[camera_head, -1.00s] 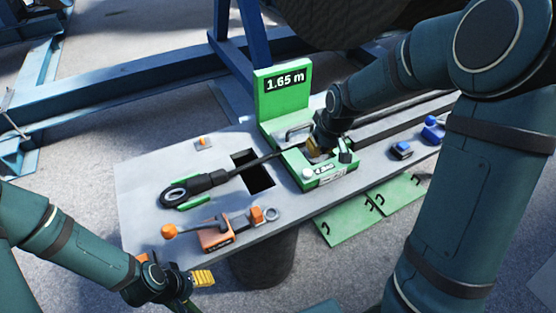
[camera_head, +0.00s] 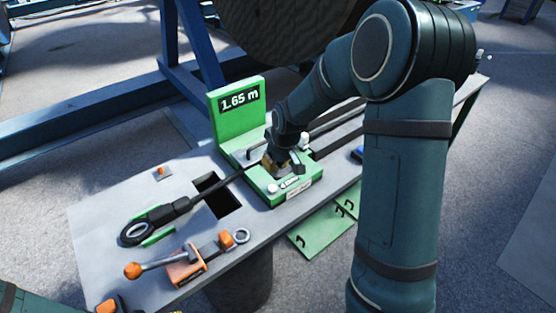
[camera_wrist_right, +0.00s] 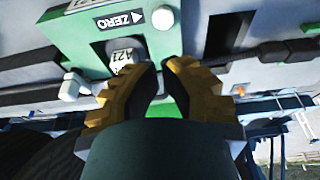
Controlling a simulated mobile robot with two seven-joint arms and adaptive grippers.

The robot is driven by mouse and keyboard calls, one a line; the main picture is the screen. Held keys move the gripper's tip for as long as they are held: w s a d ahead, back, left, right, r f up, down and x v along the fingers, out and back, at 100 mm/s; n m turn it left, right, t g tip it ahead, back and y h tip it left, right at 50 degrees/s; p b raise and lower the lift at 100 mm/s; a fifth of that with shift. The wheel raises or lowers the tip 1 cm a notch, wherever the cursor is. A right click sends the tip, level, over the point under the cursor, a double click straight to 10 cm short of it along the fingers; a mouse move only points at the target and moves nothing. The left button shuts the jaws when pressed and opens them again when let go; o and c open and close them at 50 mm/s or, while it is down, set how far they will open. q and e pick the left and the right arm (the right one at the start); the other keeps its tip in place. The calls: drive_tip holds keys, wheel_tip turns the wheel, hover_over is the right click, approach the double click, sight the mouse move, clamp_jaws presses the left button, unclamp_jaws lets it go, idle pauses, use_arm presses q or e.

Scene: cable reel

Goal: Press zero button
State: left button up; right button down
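The zero button is a round white knob (camera_head: 272,187) on the front left corner of the green measuring device (camera_head: 298,188). In the right wrist view the white button (camera_wrist_right: 163,18) sits beside a black ZERO label (camera_wrist_right: 125,20) with an arrow. My right gripper (camera_head: 277,168) is over the device, just behind the button. In its wrist view its yellow fingers (camera_wrist_right: 161,66) point toward the button, apart from it in the picture, with a narrow empty gap between the tips. My left gripper (camera_head: 172,311) barely shows at the bottom edge; its fingers are mostly cut off.
A green display (camera_head: 238,108) reading 1.65 m stands behind the device. A black cable (camera_head: 190,205) with a looped end runs left across a rectangular hole. An orange-handled tool (camera_head: 187,268) lies on the grey table (camera_head: 95,215).

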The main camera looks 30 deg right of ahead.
sight(274, 185)
drive_tip(key=x, duration=0.2)
drive_tip(key=b+x, duration=0.1)
drive_tip(key=x, duration=0.3)
drive_tip(key=shift+s+f, duration=0.3)
drive_tip(key=shift+f, duration=0.05)
drive_tip(key=shift+f+b, duration=0.4)
drive_tip(key=shift+f, duration=0.5)
